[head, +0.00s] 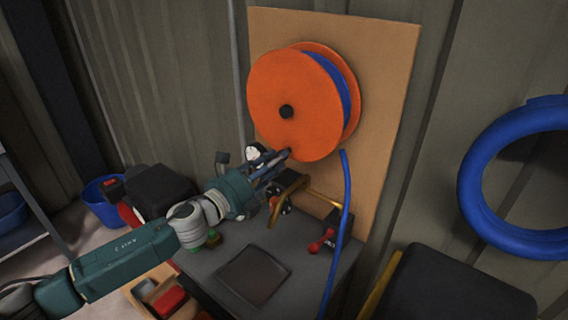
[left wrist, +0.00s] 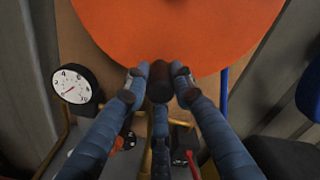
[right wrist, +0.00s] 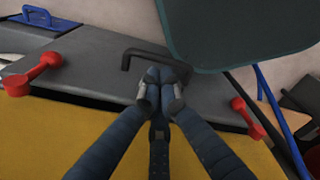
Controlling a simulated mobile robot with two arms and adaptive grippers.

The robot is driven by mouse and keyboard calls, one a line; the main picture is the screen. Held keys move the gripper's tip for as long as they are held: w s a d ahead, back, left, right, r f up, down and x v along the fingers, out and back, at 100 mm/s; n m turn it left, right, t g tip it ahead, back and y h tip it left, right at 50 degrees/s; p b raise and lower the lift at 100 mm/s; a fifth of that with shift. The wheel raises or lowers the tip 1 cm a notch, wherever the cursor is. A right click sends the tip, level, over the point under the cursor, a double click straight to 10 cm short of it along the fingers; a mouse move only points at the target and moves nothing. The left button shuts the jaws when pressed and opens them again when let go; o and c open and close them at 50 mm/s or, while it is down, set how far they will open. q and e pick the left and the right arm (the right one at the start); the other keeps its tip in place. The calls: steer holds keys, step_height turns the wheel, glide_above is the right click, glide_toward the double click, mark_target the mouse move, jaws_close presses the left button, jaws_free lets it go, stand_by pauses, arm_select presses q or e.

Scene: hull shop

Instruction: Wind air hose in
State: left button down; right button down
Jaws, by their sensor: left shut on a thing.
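The orange hose reel (head: 280,85) is mounted on a plywood board (head: 385,110), with blue hose wound between its flanges. The blue air hose (head: 346,205) hangs from the reel's right side down past the bench. My left gripper (head: 280,157) is shut on the reel's dark crank handle, at the disc's lower edge. In the left wrist view the handle (left wrist: 160,80) sits between the fingers, in front of the orange disc (left wrist: 180,30). My right gripper (right wrist: 160,80) shows only in the right wrist view, fingertips together near a black bar handle (right wrist: 128,58); I see nothing held.
A round gauge (left wrist: 72,84) and brass pipe (head: 290,195) are close to my left gripper. The grey bench (head: 210,265) below carries a dark tray (head: 252,275) and a red-handled valve (head: 322,242). A blue hose coil (head: 475,180) hangs at right. A blue bucket (head: 102,208) stands at left.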

arm_select(q)
steer(key=shift+w+a+r+m, duration=0.15)
steer(key=shift+w+a+m, duration=0.35)
steer(key=shift+a+m, duration=0.3)
steer(key=shift+w+a+r+m, duration=0.1)
steer(key=shift+w+a+m, duration=0.35)
steer(key=shift+a+m, duration=0.4)
steer(key=shift+w+a+r+m, duration=0.15)
steer(key=shift+w+a+m, duration=0.4)
steer(key=shift+m, duration=0.4)
steer(key=c, duration=1.5)
jaws_free()
steer(key=shift+a, duration=0.1)
steer(key=shift+o, duration=0.2)
steer(key=v, duration=1.2)
